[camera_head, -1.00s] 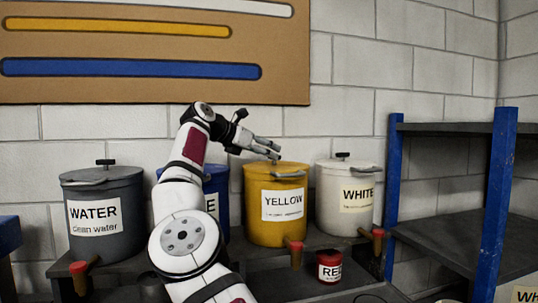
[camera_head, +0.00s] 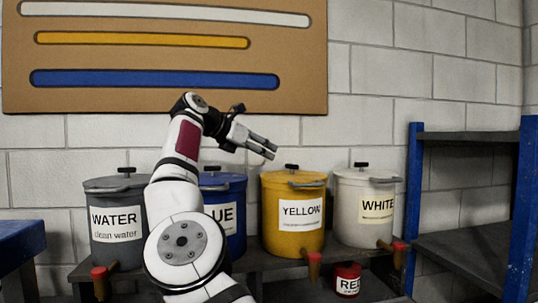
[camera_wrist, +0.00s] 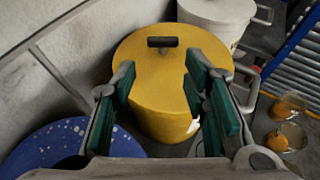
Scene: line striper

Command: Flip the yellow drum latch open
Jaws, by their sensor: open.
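The yellow drum (camera_head: 293,222) stands on a dark bench between the blue and white drums, with a white label reading YELLOW. Its lid has a dark knob on top, and a grey latch (camera_head: 306,184) lies across the front rim. In the wrist view the yellow lid (camera_wrist: 165,75) lies beyond my fingers, and the grey latch (camera_wrist: 245,85) shows at its right edge, partly behind my right finger. My gripper (camera_head: 272,148) is open and empty, above and slightly left of the yellow drum. Its green finger pads (camera_wrist: 165,95) also show in the wrist view.
The grey water drum (camera_head: 115,215), blue drum (camera_head: 232,212) and white drum (camera_head: 362,218) stand in the same row. Taps stick out at the front. A small red can (camera_head: 347,280) sits lower down. A blue-framed shelf (camera_head: 413,200) stands at the right. The wall is behind.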

